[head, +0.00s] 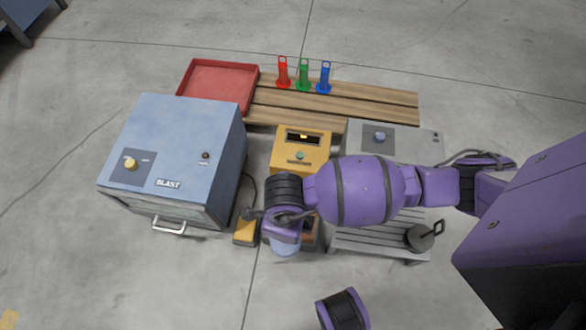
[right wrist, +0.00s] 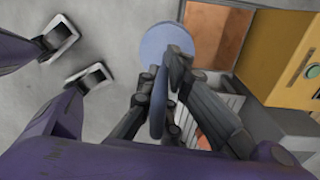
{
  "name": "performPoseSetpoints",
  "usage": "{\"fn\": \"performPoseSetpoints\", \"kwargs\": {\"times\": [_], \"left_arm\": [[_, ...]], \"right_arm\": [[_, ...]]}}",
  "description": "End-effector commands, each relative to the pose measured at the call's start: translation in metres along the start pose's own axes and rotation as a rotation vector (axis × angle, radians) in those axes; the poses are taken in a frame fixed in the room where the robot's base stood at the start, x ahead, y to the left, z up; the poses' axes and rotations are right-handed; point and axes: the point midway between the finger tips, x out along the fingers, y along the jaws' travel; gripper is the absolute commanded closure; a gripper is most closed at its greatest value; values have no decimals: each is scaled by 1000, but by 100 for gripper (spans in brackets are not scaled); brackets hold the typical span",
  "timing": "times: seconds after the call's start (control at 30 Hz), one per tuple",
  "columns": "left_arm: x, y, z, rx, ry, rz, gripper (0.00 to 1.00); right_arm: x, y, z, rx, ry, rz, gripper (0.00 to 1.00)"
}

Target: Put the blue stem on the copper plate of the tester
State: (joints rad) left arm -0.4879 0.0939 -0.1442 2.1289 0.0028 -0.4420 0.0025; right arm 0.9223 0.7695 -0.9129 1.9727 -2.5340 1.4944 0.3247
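My right gripper (right wrist: 165,85) is shut on a pale blue stem (right wrist: 168,45) with a round disc end. In the head view the disc (head: 285,246) shows below my right wrist, which hides the fingers. The yellow tester (head: 300,150) stands behind my right arm. Its copper plate (right wrist: 218,35) lies beside the disc in the right wrist view; in the head view my arm mostly covers it. I cannot tell the disc's height over it. A deeper blue upright piece (head: 324,80) stands on the wooden bench beside a red one (head: 283,74) and a green one (head: 304,77). My left gripper is not in the head view.
A blue-grey BLAST cabinet (head: 180,150) stands left of the tester. A red tray (head: 218,82) lies on the wooden bench (head: 350,100) behind. A grey unit with a blue knob (head: 379,136) and a dark handled weight (head: 420,238) are at right. Floor in front is mostly clear.

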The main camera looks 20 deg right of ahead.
Motion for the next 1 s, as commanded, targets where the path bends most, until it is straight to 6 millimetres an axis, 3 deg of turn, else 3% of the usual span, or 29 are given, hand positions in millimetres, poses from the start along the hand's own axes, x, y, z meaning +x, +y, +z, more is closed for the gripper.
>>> {"fn": "performPoseSetpoints", "kwargs": {"times": [0.4, 0.6, 1.0], "left_arm": [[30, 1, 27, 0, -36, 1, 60], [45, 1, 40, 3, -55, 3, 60], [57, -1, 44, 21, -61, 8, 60]], "right_arm": [[35, -82, 10, 1, 2, -1, 100], [66, -106, 13, -1, 3, 2, 100], [90, -131, 16, -2, 1, 0, 100]]}}
